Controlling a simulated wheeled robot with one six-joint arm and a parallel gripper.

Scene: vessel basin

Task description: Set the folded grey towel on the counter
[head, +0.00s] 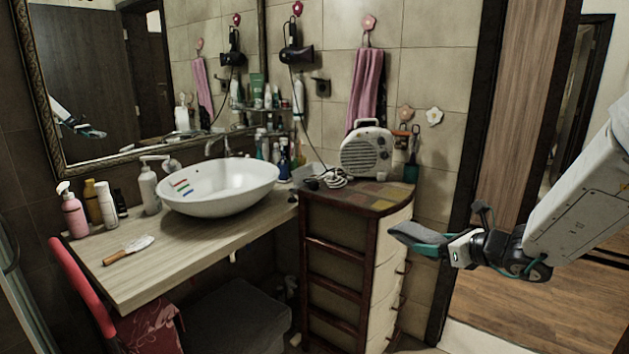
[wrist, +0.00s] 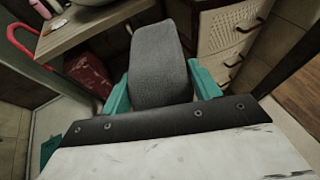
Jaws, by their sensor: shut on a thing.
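The folded grey towel (wrist: 160,65) is held between the teal fingers of my gripper (wrist: 160,88) in the wrist view. In the head view the towel (head: 415,233) sticks out to the left from my gripper (head: 432,245), in front of and to the right of the drawer cabinet. The towel is in the air, apart from the counter. The wooden counter (head: 185,250) is at the left, under the white basin. Its near corner also shows in the wrist view (wrist: 100,22).
A white vessel basin (head: 220,190) stands on the counter, with bottles (head: 75,212) at the left and a wooden-handled brush (head: 128,250) near the front. A drawer cabinet (head: 350,270) with a radio-like heater (head: 367,155) stands right of the counter. A red chair (head: 80,290) is at the counter's left front.

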